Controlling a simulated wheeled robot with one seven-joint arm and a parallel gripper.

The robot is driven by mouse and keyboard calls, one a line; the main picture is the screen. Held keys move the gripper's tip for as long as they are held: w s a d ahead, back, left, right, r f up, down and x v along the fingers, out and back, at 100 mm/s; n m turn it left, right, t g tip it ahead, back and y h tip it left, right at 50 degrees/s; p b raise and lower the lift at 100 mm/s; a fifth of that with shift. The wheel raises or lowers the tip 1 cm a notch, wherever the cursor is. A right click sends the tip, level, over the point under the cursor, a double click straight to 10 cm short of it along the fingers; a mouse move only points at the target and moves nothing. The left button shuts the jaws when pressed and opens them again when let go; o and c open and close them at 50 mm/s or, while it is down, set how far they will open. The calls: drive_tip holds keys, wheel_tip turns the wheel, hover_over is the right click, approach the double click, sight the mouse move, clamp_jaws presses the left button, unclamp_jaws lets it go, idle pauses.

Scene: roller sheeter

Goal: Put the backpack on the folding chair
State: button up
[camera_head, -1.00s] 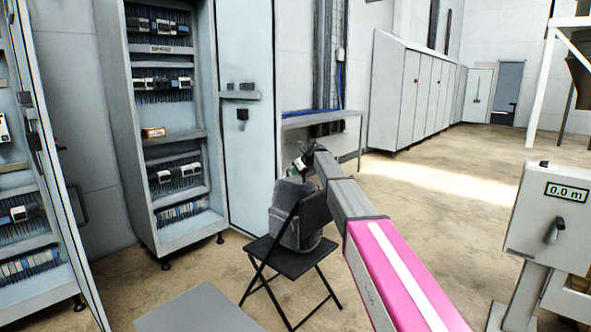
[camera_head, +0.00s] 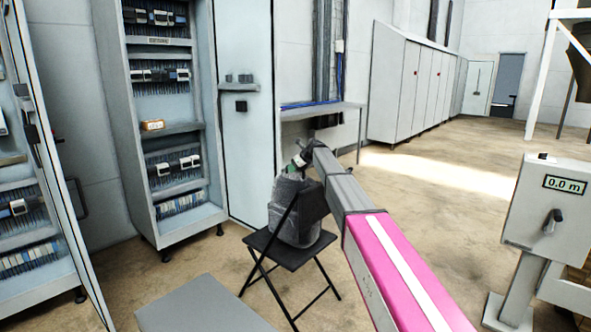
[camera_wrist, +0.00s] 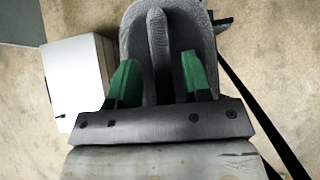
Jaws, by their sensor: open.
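The grey backpack (camera_head: 290,221) sits upright on the seat of the black folding chair (camera_head: 273,250), partly behind the chair's backrest. In the wrist view the backpack (camera_wrist: 185,12) is at the top, with its strap or handle running between my green fingers. My gripper (camera_wrist: 158,75) is open, its two fingers apart on either side of that strap. In the head view my gripper (camera_head: 299,161) is at the top of the backpack, small and partly hidden by my arm. A dark chair bar (camera_wrist: 265,120) shows at the right of the wrist view.
An open electrical cabinet (camera_head: 170,130) stands behind and left of the chair. A grey flat surface (camera_head: 205,305) is in front. A control box with a 0.0 m display (camera_head: 565,185) stands at the right. A table (camera_head: 322,109) is behind; open floor lies to the right.

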drive_tip(key=v, duration=1.2)
drive_tip(key=shift+d, duration=0.1)
